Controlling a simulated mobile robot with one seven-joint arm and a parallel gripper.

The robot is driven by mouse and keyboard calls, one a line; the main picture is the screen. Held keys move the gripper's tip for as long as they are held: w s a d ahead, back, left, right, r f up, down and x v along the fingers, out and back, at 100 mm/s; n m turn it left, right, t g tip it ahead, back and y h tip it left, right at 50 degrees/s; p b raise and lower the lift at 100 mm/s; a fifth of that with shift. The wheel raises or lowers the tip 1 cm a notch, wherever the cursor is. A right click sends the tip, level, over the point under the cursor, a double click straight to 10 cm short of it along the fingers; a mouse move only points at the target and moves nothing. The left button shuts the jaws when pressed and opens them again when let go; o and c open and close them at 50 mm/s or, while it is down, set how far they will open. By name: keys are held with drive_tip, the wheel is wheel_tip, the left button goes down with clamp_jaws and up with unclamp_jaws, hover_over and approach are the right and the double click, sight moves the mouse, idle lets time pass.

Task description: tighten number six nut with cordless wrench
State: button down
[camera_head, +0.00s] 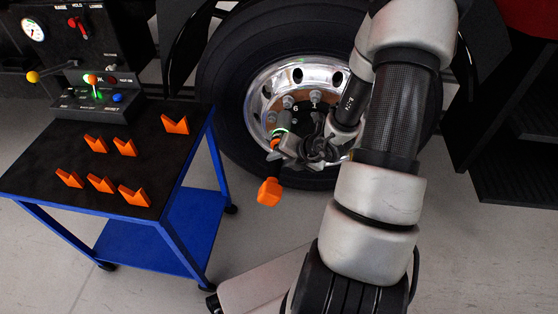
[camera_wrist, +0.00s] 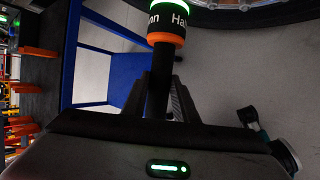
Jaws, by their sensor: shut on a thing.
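The cordless wrench (camera_head: 269,191) has an orange lower end, a dark handle and a glowing green ring near its head. My gripper (camera_head: 284,150) is shut on its handle in front of the wheel hub. In the wrist view the black handle of the wrench (camera_wrist: 157,90) stands between the fingers, with an orange band and green light above. The wheel (camera_head: 228,100) has a chrome rim with several nuts around its hub. The number "6" shows near a nut (camera_head: 288,101) at the hub's upper left. I cannot tell whether the wrench head touches a nut; part of the hub is hidden.
A blue cart (camera_head: 210,150) with a black top stands left of the wheel. Several orange V-shaped holders (camera_head: 175,124) sit on it. A control panel (camera_head: 95,95) with levers and a gauge stands behind. Grey floor (camera_head: 480,240) is clear at the lower right.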

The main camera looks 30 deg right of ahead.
drive_tip(key=shift+w+d+r+p, duration=0.1)
drive_tip(key=shift+w+d+p, duration=0.55)
drive_tip(key=shift+w, duration=0.35)
drive_tip(key=shift+w+d+p, duration=0.5)
drive_tip(key=shift+w+d, duration=0.1)
drive_tip(key=shift+w, duration=0.35)
drive_tip(key=shift+w+d+p, duration=0.4)
drive_tip(key=shift+w+p, duration=0.05)
drive_tip(key=shift+w, duration=0.15)
drive_tip(key=shift+w+d+p, duration=0.35)
drive_tip(key=shift+w+p, duration=0.1)
drive_tip(key=shift+w, duration=0.1)
idle(0.3)
drive_tip(key=shift+w+d, duration=0.2)
drive_tip(key=shift+w, duration=0.15)
idle(0.4)
drive_tip(key=c, duration=2.3)
unclamp_jaws()
clamp_jaws()
